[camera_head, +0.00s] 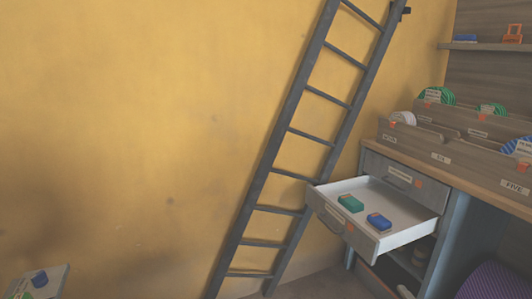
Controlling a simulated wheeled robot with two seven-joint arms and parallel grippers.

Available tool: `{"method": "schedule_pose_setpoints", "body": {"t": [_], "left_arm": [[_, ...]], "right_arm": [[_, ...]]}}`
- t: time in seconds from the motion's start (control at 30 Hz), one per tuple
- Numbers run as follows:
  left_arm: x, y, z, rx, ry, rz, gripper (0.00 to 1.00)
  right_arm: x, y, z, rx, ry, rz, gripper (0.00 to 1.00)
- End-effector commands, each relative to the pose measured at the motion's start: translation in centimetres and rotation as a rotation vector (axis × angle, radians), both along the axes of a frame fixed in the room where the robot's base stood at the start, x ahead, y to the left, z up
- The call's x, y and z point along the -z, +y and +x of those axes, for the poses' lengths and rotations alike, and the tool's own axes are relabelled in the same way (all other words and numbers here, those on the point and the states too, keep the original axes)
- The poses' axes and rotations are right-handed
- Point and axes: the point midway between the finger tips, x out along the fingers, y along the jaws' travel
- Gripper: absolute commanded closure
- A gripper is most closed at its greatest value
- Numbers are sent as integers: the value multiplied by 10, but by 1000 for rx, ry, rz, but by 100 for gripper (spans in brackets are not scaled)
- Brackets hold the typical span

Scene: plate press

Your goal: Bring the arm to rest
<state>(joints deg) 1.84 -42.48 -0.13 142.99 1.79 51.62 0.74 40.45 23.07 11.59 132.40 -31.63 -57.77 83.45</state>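Neither of my arms nor grippers shows in the head view. An open drawer (400,237) juts out from the wooden cabinet on the right. A green block (351,203) and a blue block (378,221) lie apart on its white floor. Orange and pale labels mark the drawer's front.
A dark ladder (283,140) leans against the yellow wall (130,120), left of the drawer. Labelled wooden bins (440,157) with round discs stand on the cabinet. A shelf (485,46) hangs above. A pale surface (55,287) with a blue item shows at lower left.

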Motion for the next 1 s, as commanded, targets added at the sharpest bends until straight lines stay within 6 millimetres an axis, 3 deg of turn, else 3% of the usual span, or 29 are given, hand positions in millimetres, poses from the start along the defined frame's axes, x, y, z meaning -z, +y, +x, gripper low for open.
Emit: {"method": "schedule_pose_setpoints", "body": {"t": [0.37,0.57,0.67,0.8,1.0], "left_arm": [[-64,0,0,0,0,0,64],[-123,0,0,0,0,0,64],[-168,0,0,0,0,0,64],[-230,0,0,0,-1,0,64],[-302,0,0,0,0,0,64]], "right_arm": [[-79,9,-13,-56,166,-275,67],[-153,20,-38,-133,315,-500,67],[-209,30,-65,-214,411,-636,67],[-281,52,-115,-390,527,-798,67],[-360,94,-193,-722,571,-945,67]]}}
